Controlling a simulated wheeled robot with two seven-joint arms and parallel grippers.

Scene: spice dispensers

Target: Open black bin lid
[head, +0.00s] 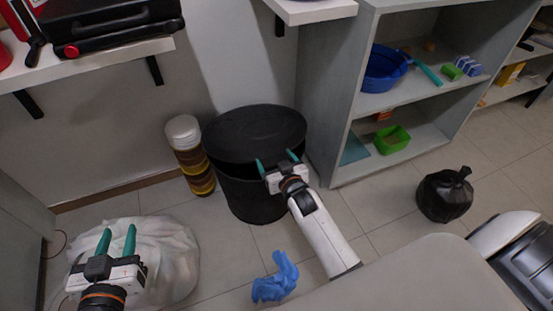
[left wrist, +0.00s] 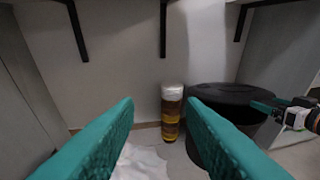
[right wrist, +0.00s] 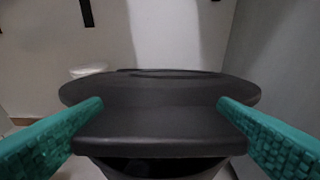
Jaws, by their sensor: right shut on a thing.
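The round black bin (head: 250,200) stands on the floor against the back wall. Its black lid (head: 254,130) is on top and shows a dark gap under its front edge in the right wrist view. My right gripper (head: 277,164) is shut on the lid's front tab (right wrist: 160,138), with one teal finger at each side of it. My left gripper (head: 117,240) is open and empty, above a white bag at the left, apart from the bin. The bin's inside is mostly hidden by the lid.
A banded jar (head: 190,160) with a white top stands left of the bin. The white bag (head: 165,258) lies front left. A blue crumpled thing (head: 276,279) and a black bag (head: 444,193) are on the floor. A grey shelf (head: 330,100) stands close right of the bin.

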